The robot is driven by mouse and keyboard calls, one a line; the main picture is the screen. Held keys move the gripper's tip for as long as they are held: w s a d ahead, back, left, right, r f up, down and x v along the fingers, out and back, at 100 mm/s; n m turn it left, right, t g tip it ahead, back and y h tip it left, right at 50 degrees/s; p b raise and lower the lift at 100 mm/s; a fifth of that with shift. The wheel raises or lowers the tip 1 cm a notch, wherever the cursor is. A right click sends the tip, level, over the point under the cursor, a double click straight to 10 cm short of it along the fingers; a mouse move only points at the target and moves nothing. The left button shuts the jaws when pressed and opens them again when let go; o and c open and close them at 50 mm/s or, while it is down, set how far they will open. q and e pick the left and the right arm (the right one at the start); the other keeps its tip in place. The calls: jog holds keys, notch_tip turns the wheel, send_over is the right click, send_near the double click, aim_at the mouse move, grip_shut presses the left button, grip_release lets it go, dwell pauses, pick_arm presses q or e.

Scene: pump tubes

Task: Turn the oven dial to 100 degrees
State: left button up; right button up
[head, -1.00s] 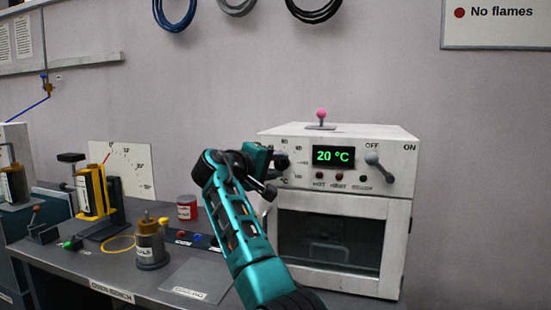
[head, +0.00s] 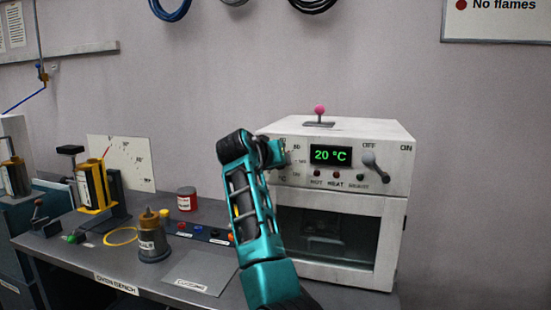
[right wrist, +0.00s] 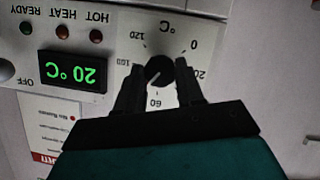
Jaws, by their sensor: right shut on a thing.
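The oven dial (right wrist: 159,70) is a round black knob on the oven's white front panel. It sits between the two fingers of my right gripper (right wrist: 159,82), which are shut on it. A light mark on the dial points down-left in the upside-down wrist view, roughly between the 60 and 100 labels; a finger covers part of the scale. In the head view my right gripper (head: 281,155) is at the left of the oven panel and hides the dial. The green display (head: 331,155) reads 20 °C. My left gripper is not in view.
The oven's grey lever (head: 375,166) is at the OFF side. A pink-knobbed lever (head: 319,111) stands on the oven top. The oven door (head: 335,237) is shut. A red can (head: 187,199) and a grey canister (head: 152,237) stand on the bench left of my arm.

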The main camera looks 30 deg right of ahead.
pick_arm(q)
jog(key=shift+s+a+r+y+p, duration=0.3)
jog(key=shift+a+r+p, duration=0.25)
jog(key=shift+p, duration=0.6)
pick_arm(e)
jog(key=shift+s+d+m+t+y, duration=0.15)
jog(key=shift+m+t+y, duration=0.75)
jog(key=shift+m, duration=0.9)
jog(key=shift+s+d+m+t+y, duration=0.15)
jog(key=shift+m+t+y, duration=0.35)
jog(key=shift+m+t, duration=1)
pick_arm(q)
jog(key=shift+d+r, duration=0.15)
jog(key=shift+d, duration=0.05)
pick_arm(e)
jog(key=shift+m+g, duration=0.3)
jog(key=shift+m, duration=0.2)
jog(key=o, duration=1)
jog(key=shift+c, duration=0.2)
jog(key=shift+o, duration=0.4)
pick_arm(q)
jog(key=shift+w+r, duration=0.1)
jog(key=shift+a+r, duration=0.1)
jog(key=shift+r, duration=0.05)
